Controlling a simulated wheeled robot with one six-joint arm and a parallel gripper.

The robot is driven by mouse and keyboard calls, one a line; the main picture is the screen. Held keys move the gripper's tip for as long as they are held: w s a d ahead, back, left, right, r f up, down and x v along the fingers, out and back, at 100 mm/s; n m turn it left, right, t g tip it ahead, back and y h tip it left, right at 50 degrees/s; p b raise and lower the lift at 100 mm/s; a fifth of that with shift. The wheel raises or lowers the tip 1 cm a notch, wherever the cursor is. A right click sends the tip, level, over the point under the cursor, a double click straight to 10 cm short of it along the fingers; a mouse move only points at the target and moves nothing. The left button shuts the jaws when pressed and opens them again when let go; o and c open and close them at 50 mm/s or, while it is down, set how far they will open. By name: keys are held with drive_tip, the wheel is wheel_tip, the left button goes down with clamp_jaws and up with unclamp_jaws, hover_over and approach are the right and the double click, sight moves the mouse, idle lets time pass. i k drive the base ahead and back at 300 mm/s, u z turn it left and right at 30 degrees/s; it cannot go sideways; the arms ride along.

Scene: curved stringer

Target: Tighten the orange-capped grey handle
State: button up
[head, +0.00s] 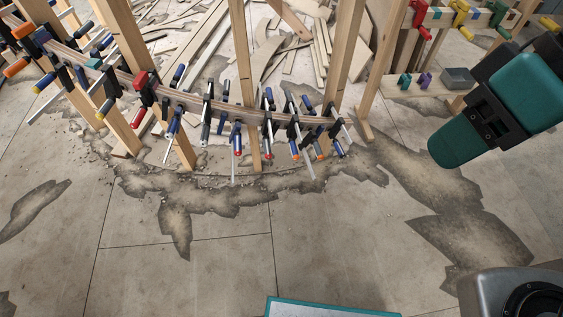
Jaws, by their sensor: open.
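Several bar clamps grip a curved laminated wood stringer (190,101) that runs along upright timber posts. More orange handles (15,68) show at the far left. The handles are too small to tell which one is grey with an orange cap. My teal and black arm links are at the upper right, apart from the clamps. My gripper's fingers are not in view.
Upright wood posts (343,52) stand between and beside the clamps. Loose timber offcuts (205,45) lie behind. A shelf (415,88) with small clamps and a grey box (458,78) is at the upper right. The cracked concrete floor (185,270) in front is clear.

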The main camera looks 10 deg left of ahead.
sight(318, 152)
drive_tip(key=z, duration=2.05)
drive_tip(key=k, duration=0.9)
drive_tip(key=u, duration=1.35)
drive_tip(key=i, duration=0.5)
drive_tip(key=u, duration=0.05)
